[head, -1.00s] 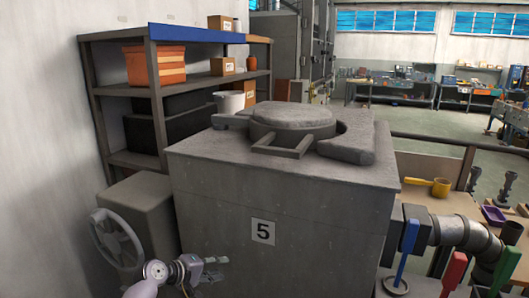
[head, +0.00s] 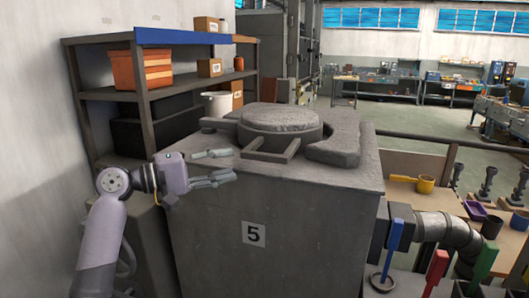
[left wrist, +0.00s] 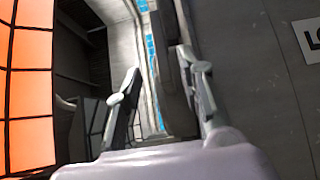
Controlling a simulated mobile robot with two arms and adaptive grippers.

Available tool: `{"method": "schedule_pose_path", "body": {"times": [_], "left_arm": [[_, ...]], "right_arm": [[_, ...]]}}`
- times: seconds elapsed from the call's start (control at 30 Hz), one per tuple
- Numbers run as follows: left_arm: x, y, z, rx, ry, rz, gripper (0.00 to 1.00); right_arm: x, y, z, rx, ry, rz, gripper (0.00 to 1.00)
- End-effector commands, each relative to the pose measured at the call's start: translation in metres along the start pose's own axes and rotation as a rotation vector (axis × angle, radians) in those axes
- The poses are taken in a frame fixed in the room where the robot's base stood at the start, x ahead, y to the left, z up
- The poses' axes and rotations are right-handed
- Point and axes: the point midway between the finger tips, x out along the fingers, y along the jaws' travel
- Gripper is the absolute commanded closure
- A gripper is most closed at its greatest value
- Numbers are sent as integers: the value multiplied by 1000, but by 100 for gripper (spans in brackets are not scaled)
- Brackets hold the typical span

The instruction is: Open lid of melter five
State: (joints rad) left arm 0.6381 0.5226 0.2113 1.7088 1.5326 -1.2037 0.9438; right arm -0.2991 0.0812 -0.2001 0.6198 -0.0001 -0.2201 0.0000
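Melter five is a grey block (head: 190,235) with a white "5" label (head: 254,234) on its front. The label shows partly in the left wrist view (left wrist: 314,36). Its round grey lid (head: 282,117) lies flat on top, closed, with a U-shaped bar handle (head: 274,157) jutting toward me. My left gripper (head: 232,163) is open and empty, at the top left front edge of the melter, left of the handle and apart from it. Its two spread fingers also show in the left wrist view (left wrist: 160,62). My right gripper is not in view.
A shelf (head: 95,93) with an orange bin (head: 142,69) and boxes stands behind left, against the wall. A white pot (head: 217,103) stands behind the melter top. At right are a pipe (head: 445,230), coloured handles and a bench with a yellow ladle (head: 425,184).

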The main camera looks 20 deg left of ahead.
Motion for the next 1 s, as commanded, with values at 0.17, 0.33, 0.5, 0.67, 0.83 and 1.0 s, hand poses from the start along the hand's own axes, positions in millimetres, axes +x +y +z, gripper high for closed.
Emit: {"method": "schedule_pose_path", "body": {"times": [0.17, 0.33, 0.5, 0.67, 0.83, 1.0], "left_arm": [[41, 4, 0, -3, -3, 2, 65], [75, 3, 0, -3, -1, 1, 65], [97, 2, -1, -2, 0, 0, 65], [107, 0, 0, 0, 1, 0, 65], [108, -1, 0, 0, 1, -1, 65], [108, -1, 0, 0, 1, -1, 69]], "right_arm": [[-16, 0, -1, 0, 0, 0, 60], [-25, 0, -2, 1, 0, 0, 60], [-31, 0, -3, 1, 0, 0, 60], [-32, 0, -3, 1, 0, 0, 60], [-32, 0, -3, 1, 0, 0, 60], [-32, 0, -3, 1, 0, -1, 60]]}}
